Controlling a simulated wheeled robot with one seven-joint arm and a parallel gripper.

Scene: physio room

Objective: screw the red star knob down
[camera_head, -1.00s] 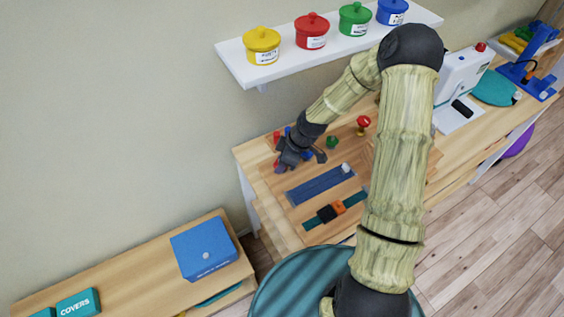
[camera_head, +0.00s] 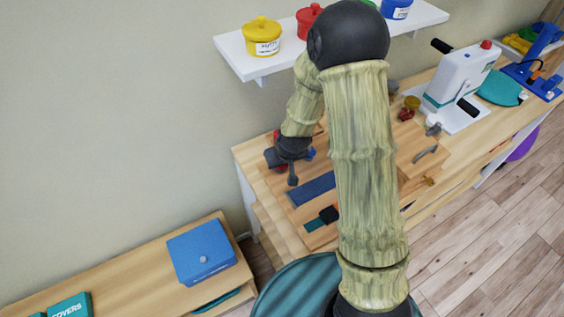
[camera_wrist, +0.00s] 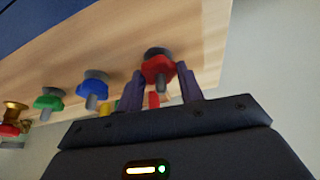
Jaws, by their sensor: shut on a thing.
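The red star knob (camera_wrist: 157,68) sits on a grey threaded stud on the wooden board (camera_wrist: 120,45), between the two dark fingers of my gripper (camera_wrist: 164,88) in the wrist view. The fingers are shut on it from both sides. A smaller red piece shows just below it between the fingers. In the head view my gripper (camera_head: 274,160) is over the board's far left corner, with bits of red showing beside it. The gripper and wrist hide most of the knob there.
In the wrist view a blue knob (camera_wrist: 92,90), a green knob (camera_wrist: 50,99) and a brass-and-red piece (camera_wrist: 12,124) stand in a row beside the red one. A shelf with pots (camera_head: 262,37) hangs above. A white device (camera_head: 460,82) stands right.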

